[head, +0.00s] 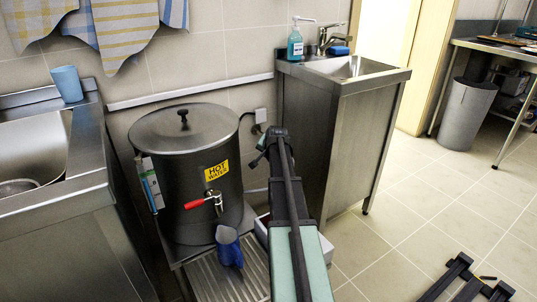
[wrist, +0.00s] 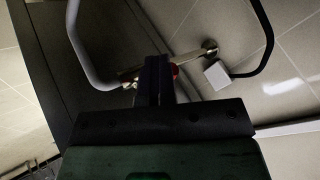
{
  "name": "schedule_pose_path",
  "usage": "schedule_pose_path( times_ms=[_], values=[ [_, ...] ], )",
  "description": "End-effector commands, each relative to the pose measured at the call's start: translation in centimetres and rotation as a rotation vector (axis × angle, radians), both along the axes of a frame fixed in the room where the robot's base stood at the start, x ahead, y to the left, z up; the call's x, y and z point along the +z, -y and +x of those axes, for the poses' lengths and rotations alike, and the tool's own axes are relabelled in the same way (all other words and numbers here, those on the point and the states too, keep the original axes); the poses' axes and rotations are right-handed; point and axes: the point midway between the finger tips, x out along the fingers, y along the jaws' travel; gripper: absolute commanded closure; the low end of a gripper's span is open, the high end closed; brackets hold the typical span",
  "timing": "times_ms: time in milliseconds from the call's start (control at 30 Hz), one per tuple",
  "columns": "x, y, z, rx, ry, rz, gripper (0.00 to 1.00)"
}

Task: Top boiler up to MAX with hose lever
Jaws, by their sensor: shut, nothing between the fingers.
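The dark metal boiler (head: 186,165) stands on a steel stand, lid on, with a yellow HOT WATER label and a red-handled tap (head: 203,202). A light strip (head: 152,184), perhaps a level gauge, is on its left side; no level or MAX mark is readable. My gripper (wrist: 157,75) is shut and empty in the wrist view. Behind its fingertips is a metal pipe with brass-coloured fittings (wrist: 192,58) and a small red part (wrist: 174,70), possibly the hose lever; contact cannot be told. A grey hose (wrist: 82,45) curves at left.
Steel sinks stand left (head: 85,165) and right (head: 340,140). A white wall box (wrist: 217,75) with a black cable is close to my gripper.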

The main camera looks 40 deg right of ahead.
Motion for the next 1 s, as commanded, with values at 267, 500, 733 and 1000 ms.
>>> schedule_pose_path(
  times_ms=[267, 500, 733, 1000],
  values=[
    [0.1, 0.1, 0.7, 0.004, 0.01, -0.003, 1.0],
    [0.0, -0.2, 0.2, 0.005, 0.011, -0.002, 1.0],
    [0.2, -2.4, -3.7, 0.008, 0.009, -0.002, 1.0],
    [6.8, -6.7, -5.7, 0.009, 0.006, -0.003, 1.0]
  ],
)
